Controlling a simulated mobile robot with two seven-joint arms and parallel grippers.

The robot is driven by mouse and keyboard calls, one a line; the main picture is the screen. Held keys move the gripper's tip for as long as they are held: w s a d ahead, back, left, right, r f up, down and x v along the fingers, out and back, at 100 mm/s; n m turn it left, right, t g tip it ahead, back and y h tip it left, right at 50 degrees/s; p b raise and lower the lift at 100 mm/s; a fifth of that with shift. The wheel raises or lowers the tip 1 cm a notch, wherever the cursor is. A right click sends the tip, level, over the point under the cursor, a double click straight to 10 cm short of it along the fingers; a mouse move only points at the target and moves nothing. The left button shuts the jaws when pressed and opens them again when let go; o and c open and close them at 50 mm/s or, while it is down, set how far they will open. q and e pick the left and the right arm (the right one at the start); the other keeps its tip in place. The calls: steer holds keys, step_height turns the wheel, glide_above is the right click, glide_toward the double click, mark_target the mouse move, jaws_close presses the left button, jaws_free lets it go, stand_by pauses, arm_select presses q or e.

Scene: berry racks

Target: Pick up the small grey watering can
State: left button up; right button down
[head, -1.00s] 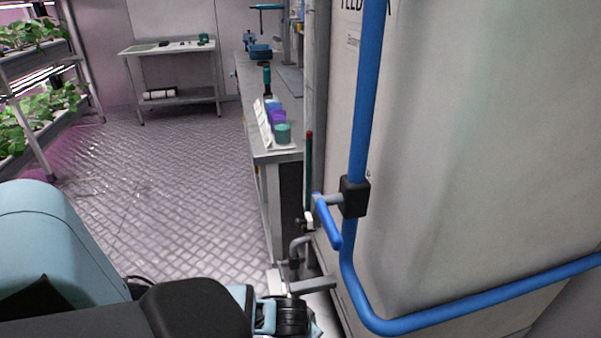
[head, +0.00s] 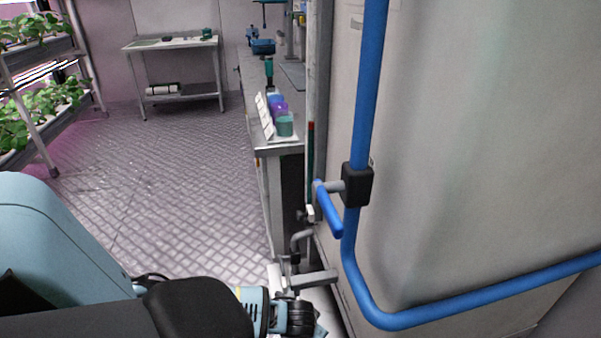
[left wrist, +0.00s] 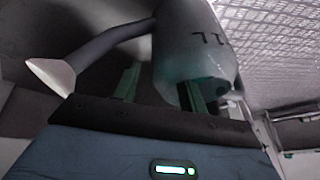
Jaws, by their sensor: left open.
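The small grey watering can (left wrist: 196,52) fills the upper middle of the left wrist view, with dark lettering on its body. A dark arm with a pale flared end, which looks like its spout, reaches to the left. My left gripper (left wrist: 160,80) is open, with its green fingers on either side of the near edge of the can. I cannot tell whether they touch it. In the head view my left arm's wrist (head: 292,317) is at the bottom; its fingers are hidden, and I cannot make out the can there. My right gripper is not in view.
A tall pale container (head: 470,160) with a blue rail (head: 363,100) stands close on the right. A long grey bench (head: 258,120) runs along its left. Plant racks (head: 38,158) stand at far left. The patterned floor (head: 170,190) between is clear.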

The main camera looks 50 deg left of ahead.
arm_select(q)
jaws_close()
steer(key=shift+w+r, duration=0.1)
stand_by(1.1)
